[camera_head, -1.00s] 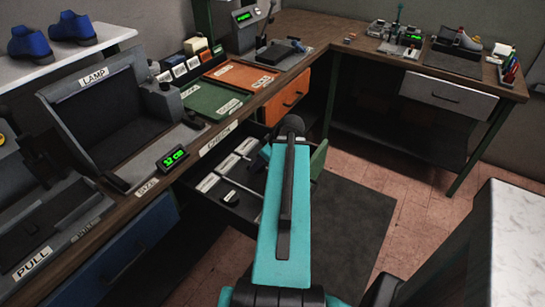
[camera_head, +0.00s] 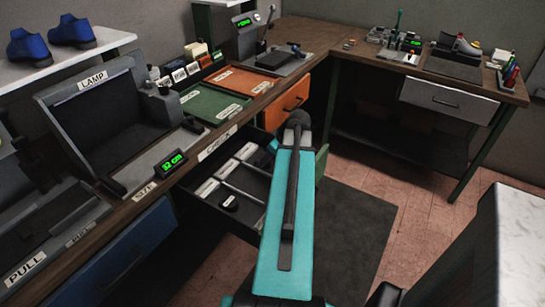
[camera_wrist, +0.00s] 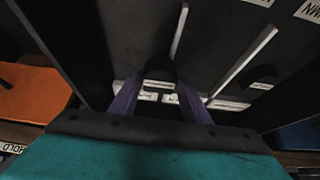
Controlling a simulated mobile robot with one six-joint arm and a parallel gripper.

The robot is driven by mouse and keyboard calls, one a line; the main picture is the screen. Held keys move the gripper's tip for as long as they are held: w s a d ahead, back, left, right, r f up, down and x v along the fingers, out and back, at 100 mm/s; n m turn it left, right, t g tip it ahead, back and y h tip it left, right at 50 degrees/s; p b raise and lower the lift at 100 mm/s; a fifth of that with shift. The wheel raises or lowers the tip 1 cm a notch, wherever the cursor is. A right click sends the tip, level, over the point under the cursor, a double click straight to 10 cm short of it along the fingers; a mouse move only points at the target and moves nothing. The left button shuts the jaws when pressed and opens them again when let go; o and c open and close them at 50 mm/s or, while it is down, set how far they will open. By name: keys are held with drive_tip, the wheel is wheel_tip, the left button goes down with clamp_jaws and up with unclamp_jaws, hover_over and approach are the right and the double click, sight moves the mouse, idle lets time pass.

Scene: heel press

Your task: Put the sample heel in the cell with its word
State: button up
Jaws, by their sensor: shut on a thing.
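My gripper (camera_wrist: 160,104) shows in the wrist view with two purple fingers shut on a small dark heel (camera_wrist: 160,74). The held heel is over the open drawer; the dark picture does not show whether it touches the floor. The drawer (camera_head: 203,208) has light dividers and white word labels, too small or turned to read surely. Another dark heel (camera_head: 229,202) lies in a front cell, and it also shows in the wrist view (camera_wrist: 262,82). In the head view my arm hides most of the gripper and the held heel.
The bench edge (camera_head: 215,145) runs above the drawer. A green tray (camera_head: 212,103) and an orange tray (camera_head: 240,82) lie on the bench. A blue drawer (camera_head: 125,255) is shut at the left, and an orange drawer (camera_head: 291,98) is shut beyond. A marble-topped unit (camera_head: 515,220) stands at right.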

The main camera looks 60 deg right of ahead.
drive_tip(key=shift+w+d+f+p, duration=0.1)
drive_tip(key=shift+w+d+p, duration=0.05)
drive_tip(key=shift+d, duration=0.7)
drive_tip(key=shift+w+d+f+p, duration=0.1)
drive_tip(key=shift+d+p, duration=0.1)
drive_tip(key=shift+d, duration=0.6)
drive_tip(key=shift+w+d+f+p, duration=0.1)
drive_tip(key=shift+w+d+p, duration=0.05)
drive_tip(key=shift+d, duration=0.7)
drive_tip(key=shift+f, duration=0.1)
drive_tip(key=shift+f+p, duration=0.5)
drive_tip(key=shift+f, duration=1.1)
drive_tip(key=shift+f, duration=0.1)
drive_tip(key=o, duration=1.2)
drive_tip(key=shift+s+r, duration=0.1)
drive_tip(key=shift+r, duration=0.1)
drive_tip(key=shift+b+v, duration=0.9)
drive_tip(key=shift+v, duration=5.05)
